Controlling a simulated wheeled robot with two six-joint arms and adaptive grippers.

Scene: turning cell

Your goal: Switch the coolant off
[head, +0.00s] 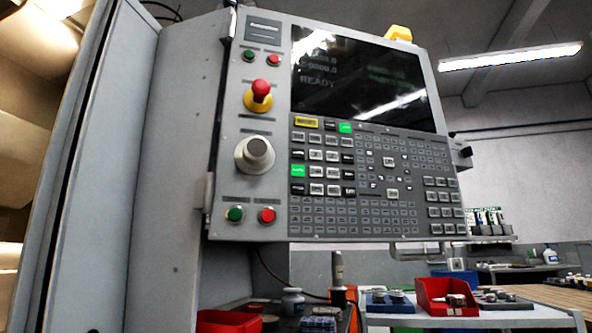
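The machine's control panel (345,160) faces me in the upper middle. Its dark screen (365,80) shows the word READY among blurred text. The key field (375,185) below the screen holds many small keys. Two keys are lit green: one in the top row (345,128) and one at the left edge (298,171). The key lettering is too small to read, so I cannot tell which key is for coolant. Neither of my grippers is in view.
Left of the keys are a red mushroom button (261,90), a grey dial (256,153) and green and red push buttons (267,215). Below stand a red bin (447,297) and a worktop with small parts. The space before the panel is clear.

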